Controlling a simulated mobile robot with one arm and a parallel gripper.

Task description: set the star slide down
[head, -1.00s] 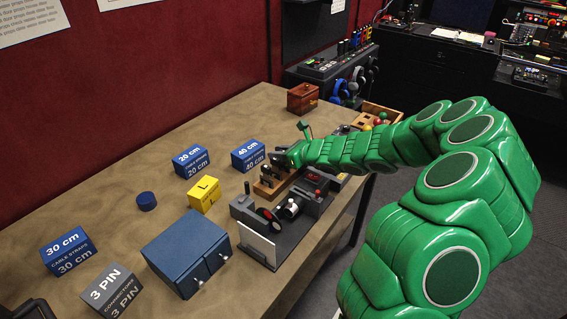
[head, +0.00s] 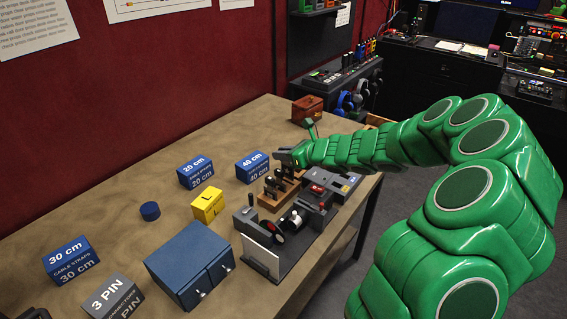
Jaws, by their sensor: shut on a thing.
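My gripper (head: 279,156) is at the end of my green arm, above the back end of a wooden rack (head: 268,204) on the table. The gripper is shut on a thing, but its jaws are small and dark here. The star slide cannot be made out; the gripper hides most of what it holds. Several small dark pieces stand in the rack below the gripper. A star mark is not readable on any of them.
A dark device with a white plate (head: 261,258) stands in front of the rack.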

